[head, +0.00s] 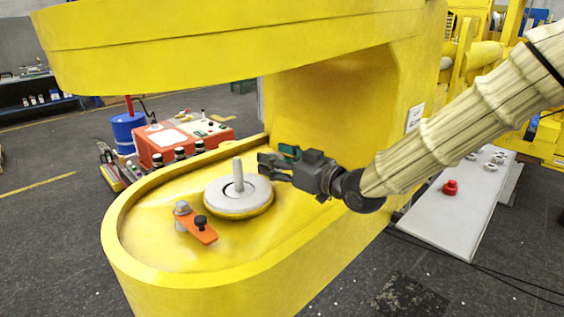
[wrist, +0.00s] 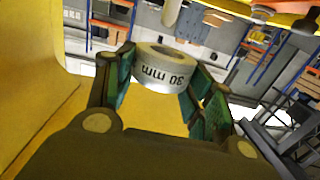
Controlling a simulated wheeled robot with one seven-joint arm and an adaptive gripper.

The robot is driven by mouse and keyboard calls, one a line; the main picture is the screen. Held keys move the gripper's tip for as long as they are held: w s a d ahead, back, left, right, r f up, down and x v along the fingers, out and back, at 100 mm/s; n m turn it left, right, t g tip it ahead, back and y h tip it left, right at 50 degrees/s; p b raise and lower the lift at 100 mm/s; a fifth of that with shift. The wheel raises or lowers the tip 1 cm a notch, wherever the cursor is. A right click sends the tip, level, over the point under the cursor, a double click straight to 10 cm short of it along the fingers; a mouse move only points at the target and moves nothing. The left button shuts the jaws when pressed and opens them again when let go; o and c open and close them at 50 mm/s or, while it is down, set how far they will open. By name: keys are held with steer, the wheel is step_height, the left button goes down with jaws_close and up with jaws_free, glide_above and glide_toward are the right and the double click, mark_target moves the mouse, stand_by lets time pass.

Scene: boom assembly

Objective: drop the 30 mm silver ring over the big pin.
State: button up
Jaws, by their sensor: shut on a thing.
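The big pin (head: 238,173) is a grey post standing upright in the middle of a round pale disc (head: 216,196) on the lower yellow plate. No ring shows around its upper part. My gripper (head: 266,163) is just right of the pin in the head view, apart from it as far as I can tell. In the wrist view the green fingers of my gripper (wrist: 160,82) are shut on the silver ring (wrist: 162,70), whose "30 mm" marking appears upside down. I cannot make out the ring in the head view, and the pin is not visible in the wrist view.
A thick yellow upper arm (head: 240,45) overhangs the plate. A red control box (head: 190,138) stands behind. A pale bench (head: 455,215) at right carries a red part (head: 450,187) and several small metal pieces.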

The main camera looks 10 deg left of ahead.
steer(key=p, duration=0.1)
glide_above(240, 163)
steer(key=shift+f, duration=0.15)
steer(key=shift+w+f+b, duration=0.1)
steer(key=shift+f+b, duration=1.1)
steer(key=shift+f, duration=0.45)
stand_by(0.9)
stand_by(0.4)
steer(key=o, duration=1.4)
steer(key=shift+f, duration=0.1)
steer(key=shift+o, duration=0.2)
steer(key=shift+d, duration=0.1)
